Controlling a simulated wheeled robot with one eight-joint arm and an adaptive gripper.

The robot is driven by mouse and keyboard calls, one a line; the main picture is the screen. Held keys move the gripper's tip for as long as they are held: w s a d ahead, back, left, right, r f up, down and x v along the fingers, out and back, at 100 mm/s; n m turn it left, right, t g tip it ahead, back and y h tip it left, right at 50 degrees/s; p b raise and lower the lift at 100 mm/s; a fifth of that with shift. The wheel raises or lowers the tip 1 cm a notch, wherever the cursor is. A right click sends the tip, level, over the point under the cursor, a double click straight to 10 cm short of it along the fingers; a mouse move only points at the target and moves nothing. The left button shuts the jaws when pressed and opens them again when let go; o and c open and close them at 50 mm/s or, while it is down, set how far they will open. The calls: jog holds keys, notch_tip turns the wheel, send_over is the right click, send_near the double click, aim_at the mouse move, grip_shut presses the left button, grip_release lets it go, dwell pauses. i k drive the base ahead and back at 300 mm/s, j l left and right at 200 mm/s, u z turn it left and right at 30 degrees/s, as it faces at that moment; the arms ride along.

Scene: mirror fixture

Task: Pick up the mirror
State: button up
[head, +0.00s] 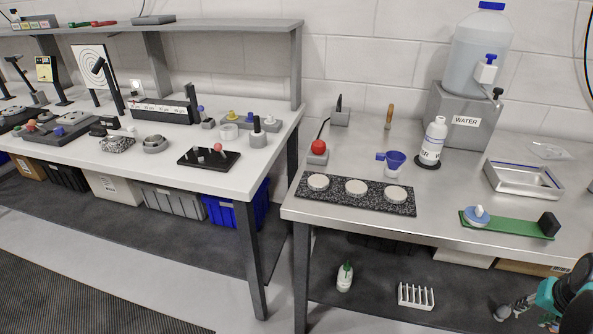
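On the steel table at the right, a green base plate (508,224) carries a blue-rimmed round piece (477,216) with a light knob at its left end. A black block (548,224) stands at its right end. The round piece may be the mirror; no reflecting face shows clearly. At the bottom right corner are teal and black parts of my arm. A small grey end that looks like my gripper (508,309) is beside them, in front of the table and apart from the plate. Its fingers are too small and cut up to read.
A metal tray (524,189) lies behind the green plate. A speckled mat (337,200) with three pale discs is to the left. Bare steel lies left of the plate.

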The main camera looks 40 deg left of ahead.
aim_at(317, 183)
jog(key=k+j, duration=0.1)
jog(key=j, duration=0.3)
jog(key=k+j, duration=0.15)
jog(key=j, duration=0.2)
jog(key=k+j, duration=0.1)
jog(key=j, duration=0.3)
jog(key=k+j+z, duration=0.1)
jog(key=j, duration=0.25)
jog(key=k+j, duration=0.15)
jog(key=j, duration=0.2)
jog(key=k+j, duration=0.1)
jog(key=j, duration=0.3)
jog(key=k+j, duration=0.15)
jog(key=j, duration=0.2)
jog(key=k+j+z, duration=0.1)
jog(key=j, duration=0.25)
